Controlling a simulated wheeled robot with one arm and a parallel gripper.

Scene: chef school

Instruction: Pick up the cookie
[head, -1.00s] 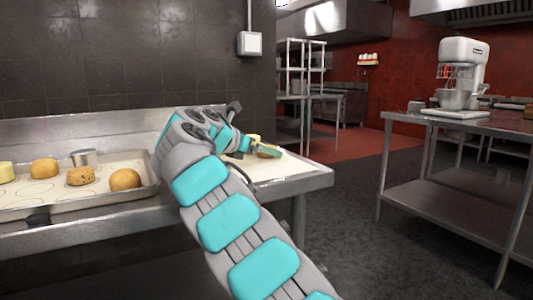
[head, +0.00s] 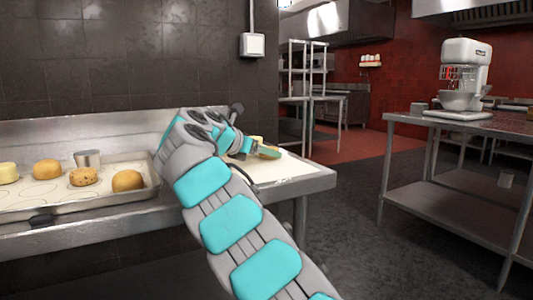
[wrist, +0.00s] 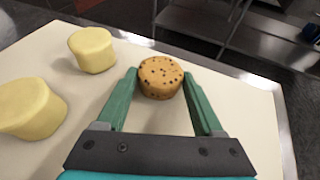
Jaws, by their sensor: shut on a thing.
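The cookie (wrist: 161,77) is round and golden brown with dark chips, seen in the wrist view. It sits between the fingertips of my gripper (wrist: 160,80), which is shut on it with a green finger on each side. It is at or just above a pale board (wrist: 255,120); I cannot tell whether it touches the board. In the head view my gripper (head: 262,151) is over the right end of the steel counter, and the cookie (head: 270,154) shows only partly behind a finger.
Two pale yellow pieces (wrist: 92,50) (wrist: 30,108) stand on the board to the left. A baking tray (head: 75,205) with several round buns and a small metal cup (head: 87,158) lies left on the counter. A mixer (head: 463,75) stands on the right table. Dark floor lies between.

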